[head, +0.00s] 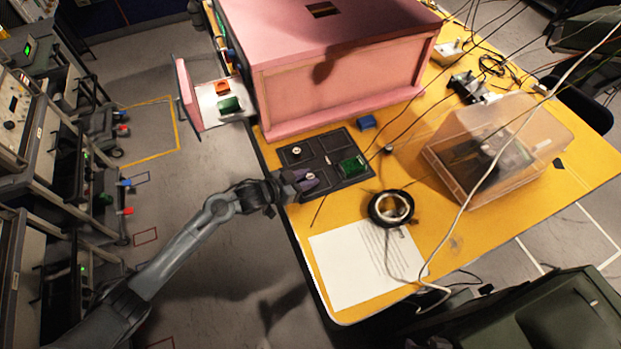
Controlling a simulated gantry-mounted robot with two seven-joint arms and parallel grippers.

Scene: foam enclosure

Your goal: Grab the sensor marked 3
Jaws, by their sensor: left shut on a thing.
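A black tray (337,135) with several compartments lies on the yellow table in front of the pink enclosure. A small round sensor with a pale top (296,150) sits in its back left compartment. A second small sensor with a pale top (310,177) is at the front left compartment. My left gripper (302,182) reaches in from the left over that compartment and is shut on this second sensor. Its fingers hide part of it, and I cannot tell whether it touches the tray floor. The markings are too small to read. My right gripper is not in view.
A green board (353,165) lies in the tray's right part. A blue block (367,123) is behind the tray. A clear bin (500,150) stands right; wires hang across. The pink enclosure (335,85) blocks the back.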

